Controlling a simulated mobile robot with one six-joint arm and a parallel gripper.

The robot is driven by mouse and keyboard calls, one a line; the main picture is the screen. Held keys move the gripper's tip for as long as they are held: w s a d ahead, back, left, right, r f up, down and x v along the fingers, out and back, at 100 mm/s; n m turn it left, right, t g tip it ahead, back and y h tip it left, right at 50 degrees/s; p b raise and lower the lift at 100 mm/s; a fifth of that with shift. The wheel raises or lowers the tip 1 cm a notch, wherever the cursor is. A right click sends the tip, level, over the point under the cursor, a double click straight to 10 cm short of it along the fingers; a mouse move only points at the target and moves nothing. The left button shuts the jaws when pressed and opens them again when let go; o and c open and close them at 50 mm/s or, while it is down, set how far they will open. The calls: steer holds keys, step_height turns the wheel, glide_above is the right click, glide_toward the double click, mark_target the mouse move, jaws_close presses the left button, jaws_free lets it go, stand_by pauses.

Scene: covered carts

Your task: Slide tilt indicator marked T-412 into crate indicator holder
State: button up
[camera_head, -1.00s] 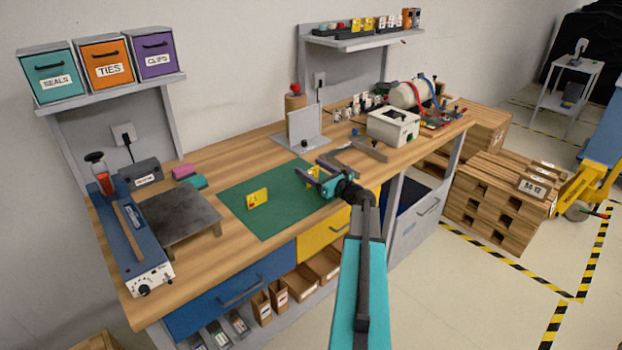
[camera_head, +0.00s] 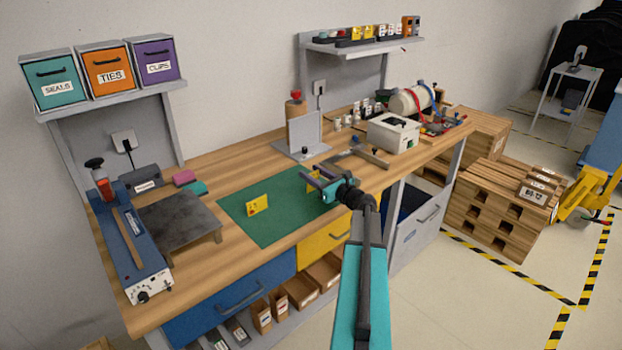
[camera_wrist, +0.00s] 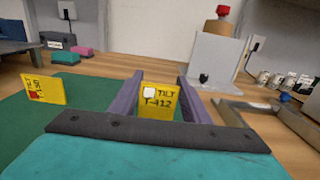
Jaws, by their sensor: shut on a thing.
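The yellow tilt indicator marked T-412 (camera_wrist: 159,100) stands upright between the two purple fingers of my gripper (camera_wrist: 160,92) in the wrist view. My gripper (camera_head: 312,180) is shut on it, over the right part of the green mat (camera_head: 270,220). In the head view the fingers hide most of the indicator (camera_head: 313,177). A second yellow indicator (camera_head: 257,205) stands on the mat to the left; in the wrist view its label (camera_wrist: 42,89) is too oblique to read fully. I cannot make out a crate indicator holder for certain.
A grey upright plate on a base (camera_head: 304,135) stands behind the mat. A grey angled bracket (camera_head: 362,158) lies right of my gripper, before a white box (camera_head: 393,132). A dark raised plate (camera_head: 180,222) and a blue sealer (camera_head: 135,240) stand left.

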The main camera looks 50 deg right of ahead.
steer(key=shift+r, duration=0.75)
steer(key=s+a+r, duration=0.1)
steer(key=s+a, duration=0.2)
steer(key=s, duration=0.4)
steer(key=s+a+r, duration=0.1)
steer(key=s+a, duration=0.2)
steer(key=s, duration=0.4)
steer(key=shift+s+a+r, duration=0.15)
steer(key=shift+s+r, duration=0.15)
steer(key=shift+s, duration=0.05)
